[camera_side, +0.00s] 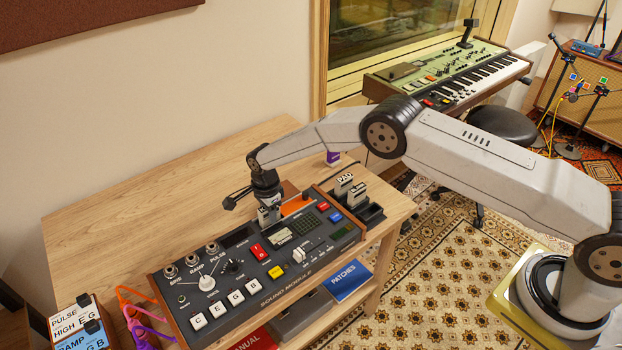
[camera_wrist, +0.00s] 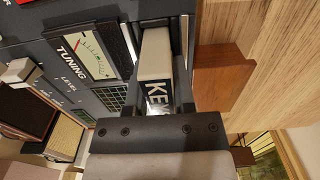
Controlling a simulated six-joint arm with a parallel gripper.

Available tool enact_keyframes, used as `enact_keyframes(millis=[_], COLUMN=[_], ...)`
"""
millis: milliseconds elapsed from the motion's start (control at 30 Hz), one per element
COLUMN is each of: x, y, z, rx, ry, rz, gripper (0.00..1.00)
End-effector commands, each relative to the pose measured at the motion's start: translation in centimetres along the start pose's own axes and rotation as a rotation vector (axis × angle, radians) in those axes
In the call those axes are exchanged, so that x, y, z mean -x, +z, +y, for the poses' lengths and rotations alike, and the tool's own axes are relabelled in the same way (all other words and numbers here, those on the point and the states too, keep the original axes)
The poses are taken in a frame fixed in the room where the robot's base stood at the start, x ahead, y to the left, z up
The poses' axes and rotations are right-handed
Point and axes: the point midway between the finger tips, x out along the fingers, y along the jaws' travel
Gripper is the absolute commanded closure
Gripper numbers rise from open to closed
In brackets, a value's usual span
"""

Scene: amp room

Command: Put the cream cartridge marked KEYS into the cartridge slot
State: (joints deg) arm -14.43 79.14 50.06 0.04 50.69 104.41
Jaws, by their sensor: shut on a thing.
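In the wrist view the cartridge's far end lies over the module's dark panel, between two bright metal strips. The slot opening is hidden by the cartridge and fingers. I cannot tell whether the cartridge is in it or just above.
A dark rack (camera_side: 371,214) at the module's right end holds other cream cartridges, one marked PAD (camera_side: 344,184). The tuning meter (camera_wrist: 88,50) is beside the cartridge. Coloured cables (camera_side: 140,315) lie at the module's left.

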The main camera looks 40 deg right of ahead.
Motion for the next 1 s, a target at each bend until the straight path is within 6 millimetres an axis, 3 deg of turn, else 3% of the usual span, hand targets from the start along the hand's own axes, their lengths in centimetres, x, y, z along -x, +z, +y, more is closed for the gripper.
enact_keyframes(millis=[767, 800, 900, 1000], x=[-0.26, -0.26, -0.27, -0.28], y=[0.01, 0.0, 0.01, 0.01], z=[-0.02, -0.02, -0.01, 0.05], rx=[0.0, 0.0, 0.0, 0.0], ry=[-0.001, -0.001, 0.0, 0.002], rz=[0.0, 0.0, 0.0, 0.0], gripper=[1.0, 0.55, 0.27, 0.27])
